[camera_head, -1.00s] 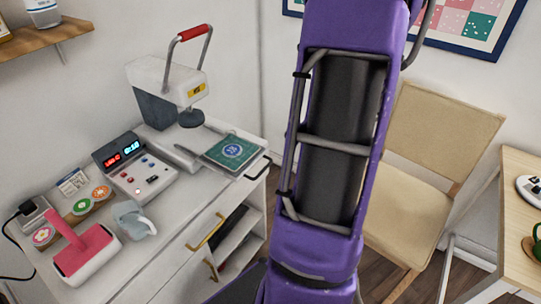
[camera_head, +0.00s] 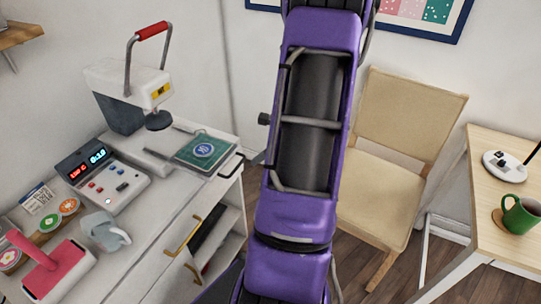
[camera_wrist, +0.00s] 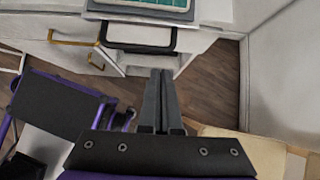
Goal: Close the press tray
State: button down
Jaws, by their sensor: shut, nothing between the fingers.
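The press (camera_head: 128,92) is a white and dark machine with a red-gripped lever, standing at the back of the white cabinet. Its tray (camera_head: 178,143) is slid out toward the cabinet's right edge, with a green piece (camera_head: 203,150) bearing a round blue emblem on it. A black handle (camera_head: 231,163) is at the tray's front end. In the wrist view the handle (camera_wrist: 140,47) is near the top, with the green piece (camera_wrist: 150,4) behind it. My gripper (camera_wrist: 160,74) is shut and empty, its tips apart from the handle and just below it in the picture. The head view does not show my gripper.
A control box (camera_head: 108,177) with red and blue displays, a pale blue cup (camera_head: 104,231) and a pink-handled tool (camera_head: 57,262) stand left on the cabinet. A beige chair (camera_head: 402,115) stands to the right, beside a wooden table (camera_head: 488,215) with a green mug (camera_head: 521,215).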

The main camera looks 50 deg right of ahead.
jog(key=shift+w+a+f, duration=0.1)
jog(key=shift+w+a, duration=0.1)
jog(key=shift+w, duration=0.4)
jog(key=shift+w+a+f, duration=0.1)
jog(key=shift+w+a, duration=0.05)
jog(key=shift+w, duration=0.4)
